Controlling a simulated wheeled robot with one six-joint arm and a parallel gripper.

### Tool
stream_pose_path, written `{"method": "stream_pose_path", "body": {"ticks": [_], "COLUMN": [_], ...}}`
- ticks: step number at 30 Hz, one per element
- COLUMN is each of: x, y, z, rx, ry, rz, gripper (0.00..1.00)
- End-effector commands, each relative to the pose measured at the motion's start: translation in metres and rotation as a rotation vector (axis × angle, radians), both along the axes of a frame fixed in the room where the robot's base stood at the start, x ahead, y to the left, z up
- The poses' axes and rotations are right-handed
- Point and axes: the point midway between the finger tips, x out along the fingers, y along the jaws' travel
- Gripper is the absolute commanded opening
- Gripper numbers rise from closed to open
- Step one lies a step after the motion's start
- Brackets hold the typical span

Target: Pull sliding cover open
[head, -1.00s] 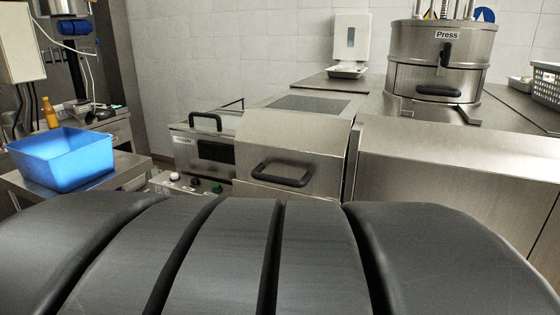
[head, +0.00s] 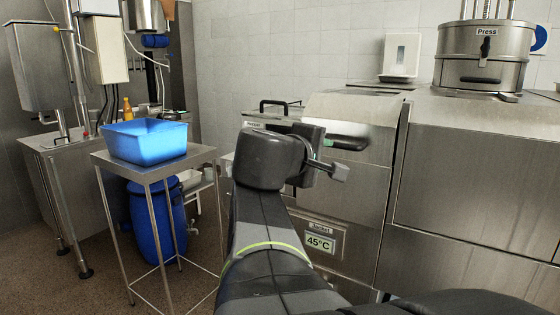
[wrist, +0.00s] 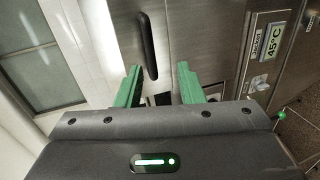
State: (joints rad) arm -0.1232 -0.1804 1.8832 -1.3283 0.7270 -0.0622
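The sliding cover (head: 357,108) is a brushed steel hood on the counter front, with a black bar handle (head: 350,143) low on its face. My gripper (head: 328,144) is in front of the cover at the handle's left end, partly hidden by my own wrist. In the wrist view the black handle (wrist: 147,46) lies just beyond the green fingertips (wrist: 158,68). The fingers are apart with nothing held between them. The handle's near end is close to the gap between them; contact cannot be told. The cover's steel face (wrist: 182,30) fills the area around the handle.
A 45°C display panel (head: 320,242) sits below the cover. A smaller appliance with a black handle (head: 281,104) adjoins on the left. A blue bin (head: 145,141) stands on a steel table at left. A cylindrical press (head: 483,55) stands at the back right.

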Motion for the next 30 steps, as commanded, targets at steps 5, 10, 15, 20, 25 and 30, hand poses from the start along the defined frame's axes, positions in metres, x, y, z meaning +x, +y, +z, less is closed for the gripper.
{"method": "stream_pose_path", "body": {"ticks": [5, 10, 15, 20, 25, 30], "x": [0.005, 0.018, 0.041, 0.066, 0.091, 0.107], "y": [0.005, -0.004, -0.021, -0.038, -0.054, -0.064], "z": [0.015, 0.011, 0.004, -0.003, -0.009, -0.012], "rx": [-0.054, -0.055, -0.053, -0.053, -0.053, -0.053], "ry": [-0.028, -0.025, -0.023, -0.023, -0.022, -0.025], "rz": [0.021, 0.017, 0.016, 0.017, 0.018, 0.019], "gripper": [0.34, 0.34, 0.34, 0.34, 0.34, 0.34]}}
